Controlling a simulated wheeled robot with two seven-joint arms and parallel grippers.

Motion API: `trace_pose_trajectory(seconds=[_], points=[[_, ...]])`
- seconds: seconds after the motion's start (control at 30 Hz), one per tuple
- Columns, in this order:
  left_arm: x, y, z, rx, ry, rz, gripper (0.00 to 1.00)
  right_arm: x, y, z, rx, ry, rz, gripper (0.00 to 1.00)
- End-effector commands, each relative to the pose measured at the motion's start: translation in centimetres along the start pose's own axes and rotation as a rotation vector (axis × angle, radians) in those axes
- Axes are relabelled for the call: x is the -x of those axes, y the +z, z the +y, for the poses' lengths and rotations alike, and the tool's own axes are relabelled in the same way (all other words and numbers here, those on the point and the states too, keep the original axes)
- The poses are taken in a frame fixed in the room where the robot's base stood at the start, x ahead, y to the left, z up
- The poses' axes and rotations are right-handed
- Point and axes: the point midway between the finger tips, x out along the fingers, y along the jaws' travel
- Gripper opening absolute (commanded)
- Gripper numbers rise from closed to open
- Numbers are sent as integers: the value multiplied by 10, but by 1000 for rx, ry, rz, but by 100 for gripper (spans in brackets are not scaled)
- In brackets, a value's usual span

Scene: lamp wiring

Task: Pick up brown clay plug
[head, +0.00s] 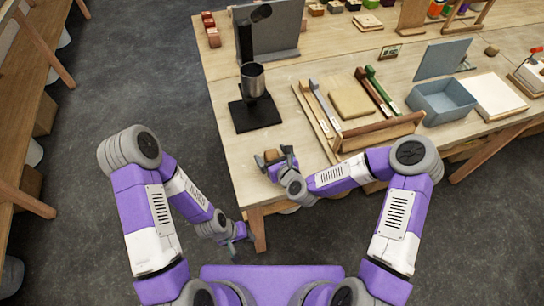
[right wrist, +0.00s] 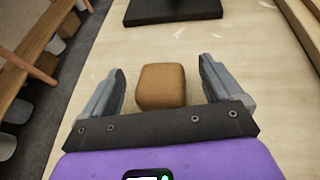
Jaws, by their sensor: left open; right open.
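The brown clay plug (right wrist: 161,86) is a small rounded block on the wooden table, in the middle of the right wrist view. In the head view the plug (head: 271,155) shows at the table's front left part. My right gripper (right wrist: 160,82) is open, with one finger on each side of the plug and a gap on both sides. In the head view my right gripper (head: 273,160) is at the plug. My left gripper (head: 238,240) is open and empty, low beside the table's front left corner.
A lamp stand with a metal cup (head: 253,80) on a black base (head: 254,114) stands behind the plug. A wooden tray (head: 380,134) with tools lies to the right, and a blue box (head: 442,102) is farther right. Bare table (head: 222,85) lies along the left edge.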

Motion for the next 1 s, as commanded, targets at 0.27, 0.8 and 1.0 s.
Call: trace_pose_trajectory(seconds=[0.27,0.8,1.0], points=[[-1,0,0,0,0,1,43,-22,0,0,1,1,0,93],[-1,0,0,0,0,1,43,-22,0,0,1,0,0,36],[0,0,0,0,0,1,43,-22,1,0,2,0,-2,20]])
